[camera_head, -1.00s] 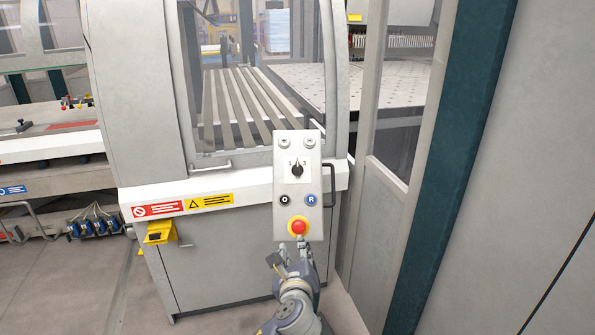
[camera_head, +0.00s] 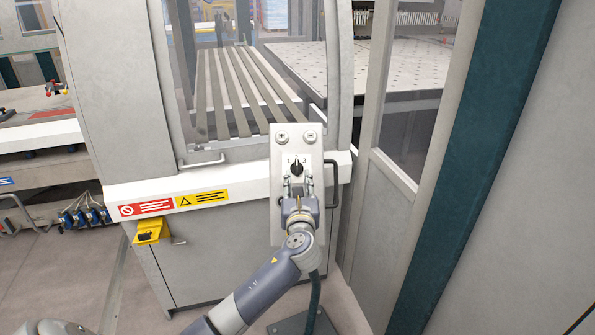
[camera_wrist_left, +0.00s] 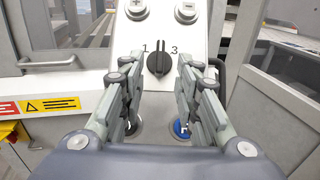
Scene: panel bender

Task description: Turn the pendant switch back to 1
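The pendant (camera_head: 283,225) is a pale upright panel in front of the machine. Its black switch knob (camera_head: 297,169) also shows in the left wrist view (camera_wrist_left: 158,62). The knob's handle stands about upright, between the printed 1 and 3. My left gripper (camera_head: 298,180) is just below the knob in the head view, fingers pointing up the panel. In the left wrist view its two fingers are open and empty, one on each side of the knob; I cannot tell whether they touch it. The gripper hides the red stop button. My right gripper is not in view.
Two round buttons (camera_head: 310,137) sit at the pendant's top. A blue button (camera_wrist_left: 181,129) is partly behind the right finger. A dark handle (camera_head: 334,185) stands out on the pendant's right. The machine front (camera_head: 235,240) is close behind, and a frame post (camera_head: 415,165) rises to the right.

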